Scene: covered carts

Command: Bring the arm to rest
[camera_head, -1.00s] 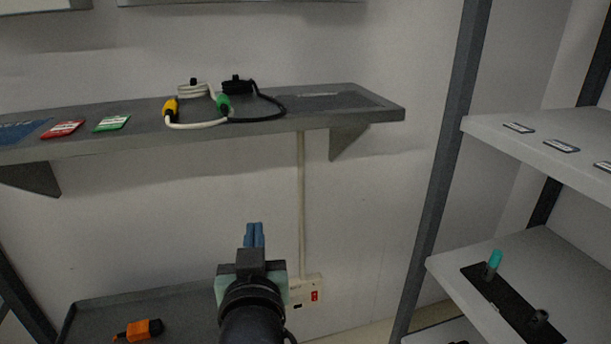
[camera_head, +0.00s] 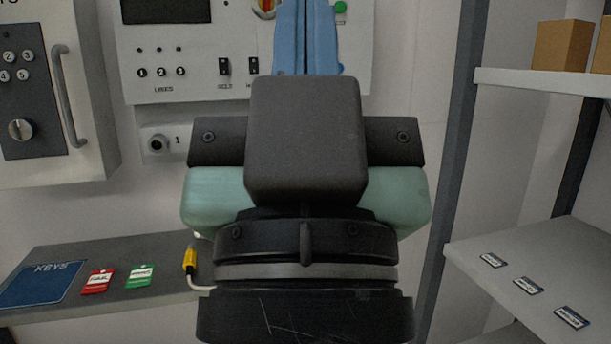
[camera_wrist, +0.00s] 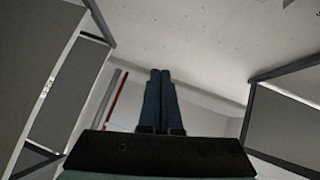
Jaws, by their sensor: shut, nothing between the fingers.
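My gripper (camera_head: 306,38) is raised in the middle of the head view, very near the camera, with its blue fingers pointing up. The fingers lie together and hold nothing. In the wrist view my gripper (camera_wrist: 158,98) also shows its two dark blue fingers side by side, with empty space around the tips. My arm hides part of the wall panel and much of the shelf behind it.
A wall panel (camera_head: 190,84) with switches is behind my gripper. A keypad box (camera_head: 92,120) hangs at left. Below is a grey shelf (camera_head: 165,244) with red (camera_head: 97,281) and green (camera_head: 140,276) tags and a yellow plug (camera_head: 190,261). A rack shelf (camera_head: 540,84) with boxes is at right.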

